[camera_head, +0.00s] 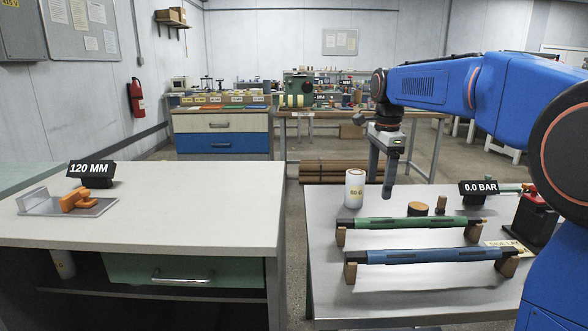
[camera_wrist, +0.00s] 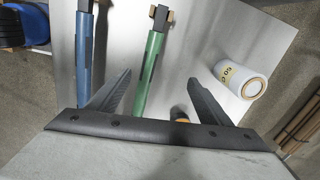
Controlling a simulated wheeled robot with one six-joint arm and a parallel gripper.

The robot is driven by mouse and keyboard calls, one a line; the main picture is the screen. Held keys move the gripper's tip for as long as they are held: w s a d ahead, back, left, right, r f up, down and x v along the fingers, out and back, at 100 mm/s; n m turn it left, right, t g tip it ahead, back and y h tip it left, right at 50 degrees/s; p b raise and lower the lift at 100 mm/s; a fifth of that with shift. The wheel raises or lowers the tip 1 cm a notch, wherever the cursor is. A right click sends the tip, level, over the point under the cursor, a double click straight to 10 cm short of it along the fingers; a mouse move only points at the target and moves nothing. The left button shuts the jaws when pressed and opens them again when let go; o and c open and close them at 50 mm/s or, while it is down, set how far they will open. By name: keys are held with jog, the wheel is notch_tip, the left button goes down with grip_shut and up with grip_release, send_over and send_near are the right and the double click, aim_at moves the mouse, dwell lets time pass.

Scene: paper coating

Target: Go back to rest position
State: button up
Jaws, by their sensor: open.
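My gripper (camera_head: 388,192) hangs from my blue arm above the back part of the right-hand grey table (camera_head: 400,299). In the wrist view the two dark fingers of my gripper (camera_wrist: 160,88) are spread apart, with nothing held between them. The green bar (camera_wrist: 151,66) shows below and between the fingers, apart from them as far as I can tell. In the head view the green bar (camera_head: 410,223) and the blue bar (camera_head: 430,255) lie across wooden supports, in front of my gripper. No rest position is marked in either view.
A white labelled roll (camera_head: 354,188) stands left of my gripper. A round brown-topped piece (camera_head: 418,209) and a 0.0 BAR display (camera_head: 478,188) are to the right. A white-topped bench (camera_head: 190,225) stands left, with a floor gap between. The table's front strip is clear.

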jog(key=s+d+f+n+t, duration=0.1)
jog(key=s+f+n, duration=0.2)
jog(key=s, duration=0.6)
jog(key=s+d+f+n+t, duration=0.1)
jog(key=s+n, duration=0.4)
jog(key=s, duration=0.5)
jog(key=s+d+f+n+t, duration=0.1)
jog(key=s+f+n, duration=0.3)
jog(key=s, duration=0.5)
jog(key=shift+s+d+f, duration=0.3)
jog(key=shift+d+f, duration=0.5)
jog(key=shift+f, duration=0.05)
jog(key=s+f+n+t, duration=0.1)
jog(key=s+f+n, duration=0.3)
jog(key=s+f, duration=0.3)
jog(key=shift+s+d+f+n, duration=0.25)
jog(key=shift+s+d+n, duration=0.1)
jog(key=shift+s, duration=0.1)
